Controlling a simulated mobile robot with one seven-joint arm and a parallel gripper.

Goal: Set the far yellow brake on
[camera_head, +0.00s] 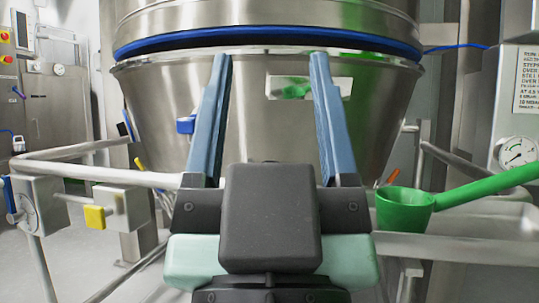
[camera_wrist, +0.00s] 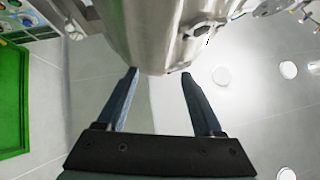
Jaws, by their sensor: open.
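My gripper (camera_head: 270,60) has two blue fingers spread apart, with nothing between them. It is in front of a large steel bowl (camera_head: 262,125) with a blue seal ring (camera_head: 265,37). In the wrist view the open fingers (camera_wrist: 159,74) point toward a pale metal body. A small yellow lever (camera_head: 138,164) shows at the bowl's lower left, left of my gripper. A yellow block (camera_head: 95,216) sits on a grey fitting on the rail, nearer and further left. I cannot tell which of these is the far brake, nor its setting.
A steel rail (camera_head: 100,175) runs along the left. A green scoop (camera_head: 405,208) lies at the right by a steel tray (camera_head: 480,213). An orange lever (camera_head: 392,176) shows beside it. A gauge (camera_head: 517,152) is at far right. A green-framed panel (camera_wrist: 12,100) is left in the wrist view.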

